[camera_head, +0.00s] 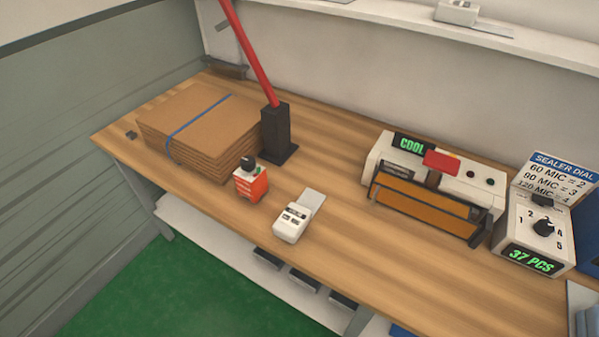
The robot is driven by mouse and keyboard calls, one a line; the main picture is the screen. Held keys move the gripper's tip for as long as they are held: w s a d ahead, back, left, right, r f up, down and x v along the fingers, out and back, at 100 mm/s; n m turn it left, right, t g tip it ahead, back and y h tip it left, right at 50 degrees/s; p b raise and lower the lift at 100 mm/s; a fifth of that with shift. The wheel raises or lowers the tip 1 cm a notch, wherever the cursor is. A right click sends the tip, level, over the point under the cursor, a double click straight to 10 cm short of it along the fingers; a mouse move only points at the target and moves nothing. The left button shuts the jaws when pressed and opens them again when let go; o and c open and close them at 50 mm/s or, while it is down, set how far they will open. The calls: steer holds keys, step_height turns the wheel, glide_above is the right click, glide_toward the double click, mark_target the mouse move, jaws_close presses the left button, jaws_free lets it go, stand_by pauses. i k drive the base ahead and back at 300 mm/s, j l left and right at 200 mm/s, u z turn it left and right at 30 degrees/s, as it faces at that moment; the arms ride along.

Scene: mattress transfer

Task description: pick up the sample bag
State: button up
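No item is clearly recognisable as the sample bag. A pale grey flat piece (313,199) lies against the back of a small white device (292,223) at the middle of the wooden bench; I cannot tell if it is a bag or part of the device. Another pale grey item (582,303) is cut off at the lower right edge, and I cannot tell what it is. My gripper is not in view.
The front middle is clear.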

mark_target(293, 220)
steer(key=i+l+u, duration=0.2)
steer(key=u, duration=0.25)
steer(key=i+l+u, duration=0.15)
steer(key=u, duration=0.25)
steer(key=i+l+u, duration=0.1)
steer(key=l+u, duration=0.35)
